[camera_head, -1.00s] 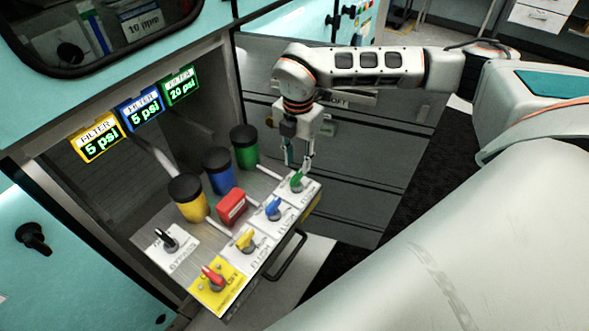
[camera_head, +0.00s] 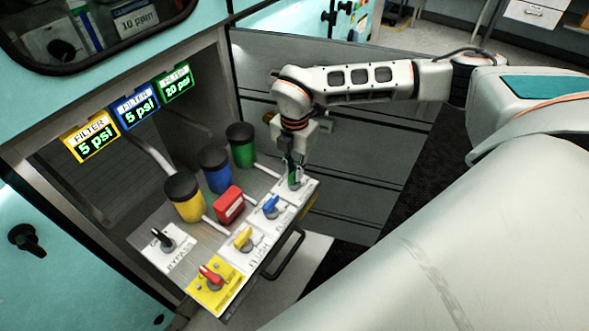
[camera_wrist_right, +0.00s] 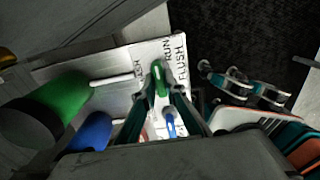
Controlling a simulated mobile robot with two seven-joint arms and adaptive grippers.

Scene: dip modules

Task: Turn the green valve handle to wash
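The green valve handle (camera_head: 294,174) stands on a white label plate at the far right end of the panel row. My right gripper (camera_head: 295,184) points down over this handle. In the wrist view its two fingers (camera_wrist_right: 165,94) stand apart on either side of the green handle, with what looks like a small gap. Contact is hard to tell. My left gripper is not in view.
A blue handle (camera_head: 270,205), a yellow handle (camera_head: 243,236) and a red handle (camera_head: 210,273) follow along the panel. Green (camera_head: 242,152), blue (camera_head: 217,176) and yellow (camera_head: 188,205) canisters stand behind, with a red box (camera_head: 229,204). A black drawer handle (camera_head: 285,257) juts out in front.

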